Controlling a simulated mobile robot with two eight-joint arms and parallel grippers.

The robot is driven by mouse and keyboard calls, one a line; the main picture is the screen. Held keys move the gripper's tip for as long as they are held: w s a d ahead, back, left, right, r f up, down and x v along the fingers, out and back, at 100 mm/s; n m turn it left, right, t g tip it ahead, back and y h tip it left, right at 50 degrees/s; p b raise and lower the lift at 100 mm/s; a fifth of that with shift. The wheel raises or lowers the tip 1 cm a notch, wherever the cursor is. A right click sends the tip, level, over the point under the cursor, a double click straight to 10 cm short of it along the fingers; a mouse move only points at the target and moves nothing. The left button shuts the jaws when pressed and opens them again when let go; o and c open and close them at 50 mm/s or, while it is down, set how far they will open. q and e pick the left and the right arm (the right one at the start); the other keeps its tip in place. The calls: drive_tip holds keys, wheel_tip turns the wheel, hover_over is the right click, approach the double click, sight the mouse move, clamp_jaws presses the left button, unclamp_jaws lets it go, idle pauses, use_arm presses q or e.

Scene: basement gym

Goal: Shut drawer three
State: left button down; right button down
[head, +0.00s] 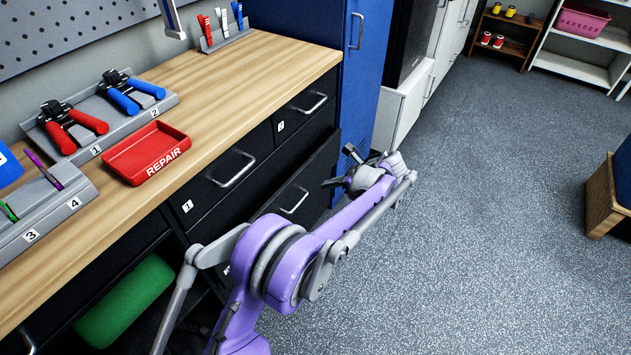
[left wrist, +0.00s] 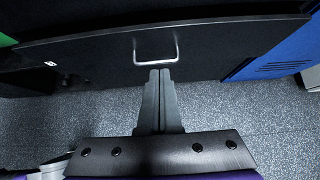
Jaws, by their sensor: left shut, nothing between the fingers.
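A black drawer with a silver bar handle (head: 293,201) stands out from the cabinet below the worktop, its front ahead of the upper drawers. In the left wrist view its dark front (left wrist: 215,50) spans the picture, with a small white label at its left that I cannot read surely. My left gripper (head: 328,183) is shut and empty in front of this drawer. In the left wrist view its fingertips (left wrist: 160,74) lie just below the handle (left wrist: 156,58); I cannot tell whether they touch the front. My right gripper is not in view.
Drawer one (head: 225,172) and the drawer right of it (head: 295,110) look closed. The worktop (head: 235,85) holds a red REPAIR tray (head: 146,153) and tool racks. A blue locker (head: 368,85) stands beyond the cabinet. A green roll (head: 125,300) lies below left.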

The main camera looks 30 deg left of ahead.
sight(287, 181)
use_arm(q)
drive_tip(key=b+x, duration=0.1)
drive_tip(key=x, duration=0.3)
drive_tip(key=a+r+b+x, duration=0.1)
drive_tip(key=x, duration=0.3)
drive_tip(key=b+x, duration=0.1)
drive_tip(key=x, duration=0.3)
drive_tip(key=shift+a+r, duration=0.3)
drive_tip(key=shift+a, duration=0.4)
drive_tip(key=a, duration=0.4)
drive_tip(key=shift+w+a+r, duration=0.1)
drive_tip(key=shift+w+a, duration=0.15)
drive_tip(key=shift+a, duration=0.05)
